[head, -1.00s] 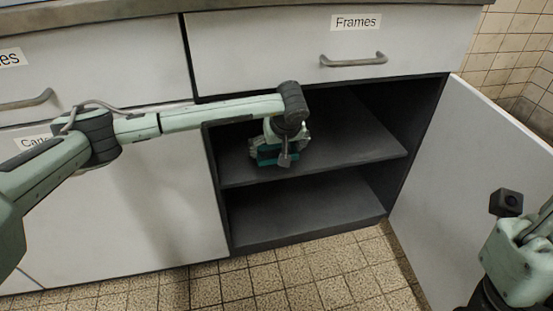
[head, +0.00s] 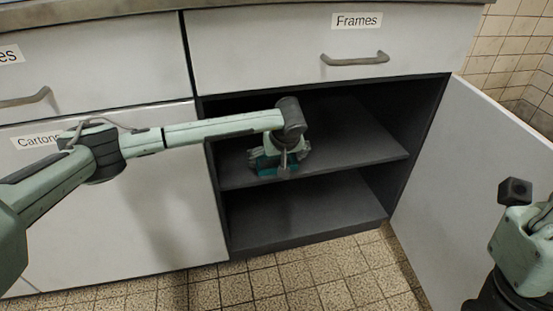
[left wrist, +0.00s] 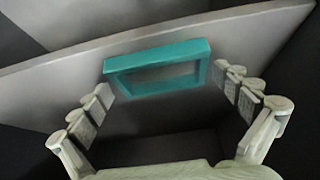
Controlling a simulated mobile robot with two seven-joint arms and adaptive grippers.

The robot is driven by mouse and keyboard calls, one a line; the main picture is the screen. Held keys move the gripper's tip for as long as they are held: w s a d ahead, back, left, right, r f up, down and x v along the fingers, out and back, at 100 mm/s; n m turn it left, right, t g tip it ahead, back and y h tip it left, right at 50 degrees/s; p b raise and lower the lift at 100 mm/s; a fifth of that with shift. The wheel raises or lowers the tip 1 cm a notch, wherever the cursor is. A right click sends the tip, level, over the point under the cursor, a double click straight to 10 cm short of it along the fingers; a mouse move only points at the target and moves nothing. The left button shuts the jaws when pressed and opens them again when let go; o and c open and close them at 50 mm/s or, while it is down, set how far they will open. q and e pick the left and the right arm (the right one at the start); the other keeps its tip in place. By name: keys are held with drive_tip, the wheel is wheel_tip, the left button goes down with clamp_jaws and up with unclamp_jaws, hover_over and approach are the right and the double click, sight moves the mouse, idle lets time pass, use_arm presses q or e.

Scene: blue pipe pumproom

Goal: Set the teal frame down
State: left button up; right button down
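The teal frame (head: 265,167) is at the upper shelf inside the open cabinet, partly hidden by my left gripper (head: 278,160). In the left wrist view the frame (left wrist: 157,53) is a rectangular teal border with a grey middle, against the grey shelf surface. My left gripper's fingers (left wrist: 165,90) are spread wide on either side of the frame, with a small gap visible on the right. Whether the left finger touches it is hard to tell. Part of my right arm (head: 522,250) shows at the right edge; its fingers are not seen.
The upper shelf (head: 350,145) has free room to the right of the frame. The lower compartment (head: 300,215) looks empty. The open door (head: 470,170) stands on the right. A closed drawer labelled Frames (head: 270,50) is above the opening.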

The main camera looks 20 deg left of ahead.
use_arm(q)
drive_tip(key=shift+r, duration=0.35)
drive_tip(key=p+v, duration=0.3)
drive_tip(key=v, duration=0.8)
drive_tip(key=shift+s+r, duration=0.2)
drive_tip(key=shift+r, duration=0.1)
drive_tip(key=shift+d, duration=0.15)
